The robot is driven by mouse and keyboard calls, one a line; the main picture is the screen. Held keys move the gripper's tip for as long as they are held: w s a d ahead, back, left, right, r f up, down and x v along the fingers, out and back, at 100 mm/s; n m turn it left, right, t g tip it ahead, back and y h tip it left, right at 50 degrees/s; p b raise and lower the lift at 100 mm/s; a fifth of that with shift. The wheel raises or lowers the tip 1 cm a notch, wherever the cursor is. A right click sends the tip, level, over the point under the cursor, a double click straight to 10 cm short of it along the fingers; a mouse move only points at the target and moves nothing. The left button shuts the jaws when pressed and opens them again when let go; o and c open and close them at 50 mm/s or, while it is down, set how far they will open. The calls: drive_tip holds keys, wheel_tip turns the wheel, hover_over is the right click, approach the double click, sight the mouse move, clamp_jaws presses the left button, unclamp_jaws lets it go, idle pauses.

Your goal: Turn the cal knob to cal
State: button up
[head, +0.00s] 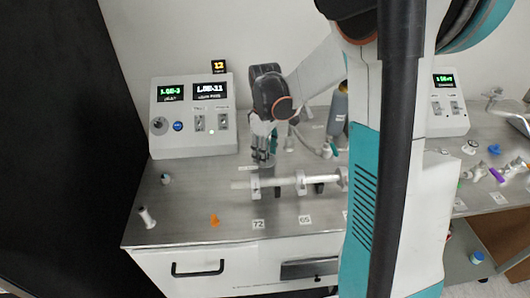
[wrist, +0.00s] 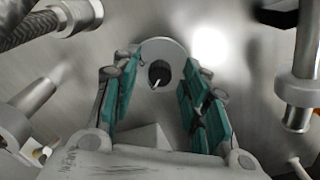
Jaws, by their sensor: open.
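A small black knob (wrist: 158,73) with a white pointer line sits on a round grey plate (wrist: 172,47) on the metal bench top. Its pointer slants towards the lower left in the wrist view. Any markings around it are too small or hidden to read. My gripper (wrist: 161,66) is open, with its teal-padded fingers on either side of the knob and visible gaps to it. In the head view my gripper (head: 263,155) points down at the bench, and the knob is hidden behind the fingers.
A control box (head: 194,146) with two displays, a dial and switches stands left of my gripper. A horizontal metal tube (head: 290,181) on brackets lies just in front. Metal pipe fittings (wrist: 298,90) flank my gripper.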

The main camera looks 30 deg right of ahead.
clamp_jaws()
drive_tip(key=shift+m, duration=0.4)
drive_tip(key=m+p, duration=0.1)
drive_tip(key=m, duration=0.2)
drive_tip(key=shift+m, duration=0.4)
drive_tip(key=m+p, duration=0.1)
drive_tip(key=m, duration=0.3)
drive_tip(key=shift+m, duration=0.3)
drive_tip(key=m, duration=0.4)
drive_tip(key=shift+m, duration=0.3)
drive_tip(key=m+p, duration=0.1)
drive_tip(key=m, duration=0.3)
